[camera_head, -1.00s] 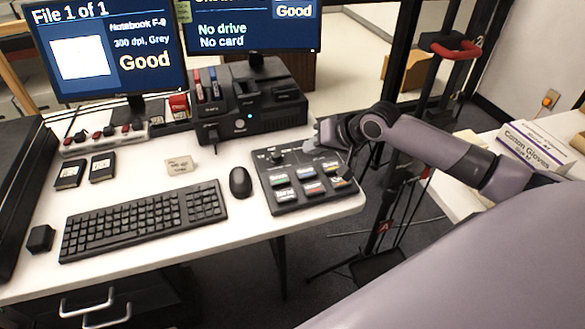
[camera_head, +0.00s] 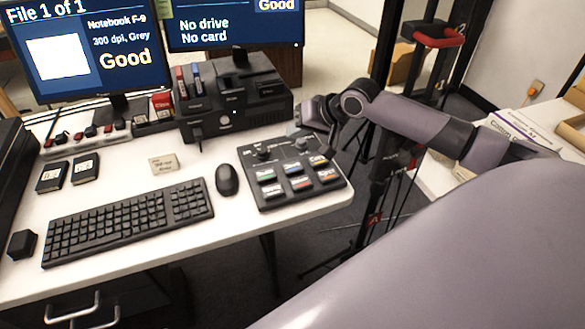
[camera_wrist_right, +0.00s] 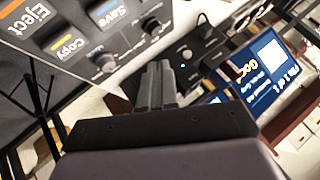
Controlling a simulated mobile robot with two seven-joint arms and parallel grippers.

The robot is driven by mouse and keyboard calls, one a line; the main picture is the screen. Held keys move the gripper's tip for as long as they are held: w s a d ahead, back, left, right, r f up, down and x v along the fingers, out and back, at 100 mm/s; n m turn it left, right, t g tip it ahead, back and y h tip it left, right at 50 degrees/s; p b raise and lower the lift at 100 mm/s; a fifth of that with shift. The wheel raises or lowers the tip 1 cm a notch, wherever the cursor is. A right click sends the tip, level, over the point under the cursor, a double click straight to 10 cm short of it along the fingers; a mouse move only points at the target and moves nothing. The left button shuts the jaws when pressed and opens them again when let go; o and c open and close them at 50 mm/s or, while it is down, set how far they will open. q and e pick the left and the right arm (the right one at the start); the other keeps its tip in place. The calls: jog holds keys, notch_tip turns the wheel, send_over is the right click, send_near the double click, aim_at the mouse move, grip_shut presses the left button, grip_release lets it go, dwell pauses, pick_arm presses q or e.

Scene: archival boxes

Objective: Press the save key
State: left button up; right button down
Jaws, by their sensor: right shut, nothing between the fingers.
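In the head view the save key (camera_head: 292,168) appears to be the blue-labelled one in the middle of the far row on the black control panel (camera_head: 262,199). My right gripper (camera_head: 300,129) is near the panel's far right corner, beyond the keys. Its fingers (camera_wrist_right: 157,76) are together and empty, apart from the save key in the wrist view. My left gripper is not in view.
Knobs (camera_wrist_right: 103,62) stand on the panel between the keys and my fingers. A black dock unit (camera_head: 232,112) is behind the panel. A mouse (camera_head: 227,180) and keyboard (camera_head: 130,222) lie left. The left monitor (camera_head: 95,50) reads "File 1 of 1".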

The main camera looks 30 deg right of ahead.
jog(key=b, duration=0.6)
send_over(296, 167)
notch_tip(296, 167, down, 5)
jog(key=shift+s+f, duration=0.1)
jog(key=shift+f+b, duration=0.25)
jog(key=shift+b, duration=0.2)
jog(key=shift+f, duration=1.15)
dwell(0.3)
jog(key=shift+f, duration=0.4)
